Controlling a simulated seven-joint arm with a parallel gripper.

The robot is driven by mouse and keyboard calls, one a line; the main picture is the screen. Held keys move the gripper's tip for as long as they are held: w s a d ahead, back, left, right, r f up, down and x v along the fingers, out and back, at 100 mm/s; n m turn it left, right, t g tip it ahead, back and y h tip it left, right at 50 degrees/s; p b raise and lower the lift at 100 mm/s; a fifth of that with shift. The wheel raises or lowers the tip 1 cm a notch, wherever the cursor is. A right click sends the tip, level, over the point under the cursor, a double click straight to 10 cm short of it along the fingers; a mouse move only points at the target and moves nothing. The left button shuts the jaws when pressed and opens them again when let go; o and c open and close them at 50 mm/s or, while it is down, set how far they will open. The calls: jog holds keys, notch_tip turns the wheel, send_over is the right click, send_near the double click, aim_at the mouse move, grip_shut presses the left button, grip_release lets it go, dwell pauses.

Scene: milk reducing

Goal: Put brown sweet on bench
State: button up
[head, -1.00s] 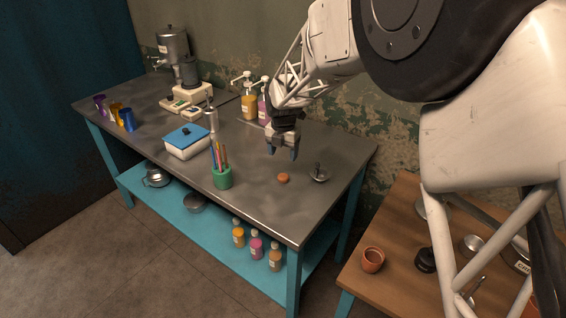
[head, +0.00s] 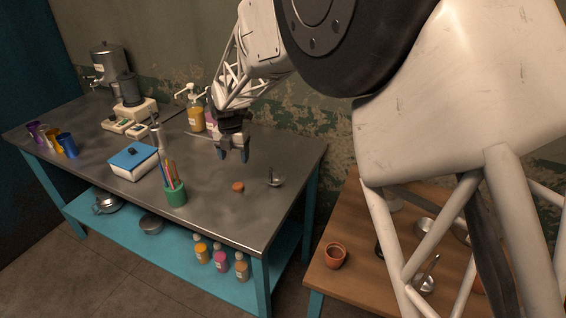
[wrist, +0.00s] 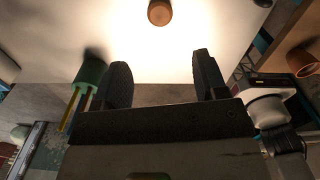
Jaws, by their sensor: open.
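The brown sweet (head: 238,187) is a small orange-brown disc lying on the grey metal bench top (head: 215,215), toward its right end. My gripper (head: 233,154) is above the bench, slightly behind the sweet, with its fingers apart and empty. In the wrist view the sweet (wrist: 160,12) shows at the top edge, beyond the two dark fingertips (wrist: 162,78) and apart from them. The gap between the fingers is clear.
A green pen cup (head: 175,194) stands left of the sweet, and a small metal dish (head: 274,181) stands to its right. A blue-lidded box (head: 133,160) and pump bottles (head: 196,118) are farther off. A wooden table (head: 350,228) with a clay pot (head: 335,255) is at right.

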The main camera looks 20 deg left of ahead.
jog(key=shift+d, duration=0.1)
jog(key=d+r+m, duration=0.5)
jog(key=d+m, duration=0.1)
jog(key=d, duration=0.6)
jog(key=s+d+r+m+t, duration=0.1)
jog(key=d+r+m, duration=0.4)
jog(key=d, duration=0.7)
jog(key=d+r+m, duration=0.5)
jog(key=d+m, duration=0.1)
jog(key=d, duration=0.7)
jog(key=s+d+f+m+t, duration=0.1)
jog(key=s+d+m, duration=2)
jog(key=s+d, duration=0.4)
jog(key=shift+s+d+t, duration=0.2)
jog(key=shift+d+t, duration=0.1)
jog(key=shift+d, duration=0.7)
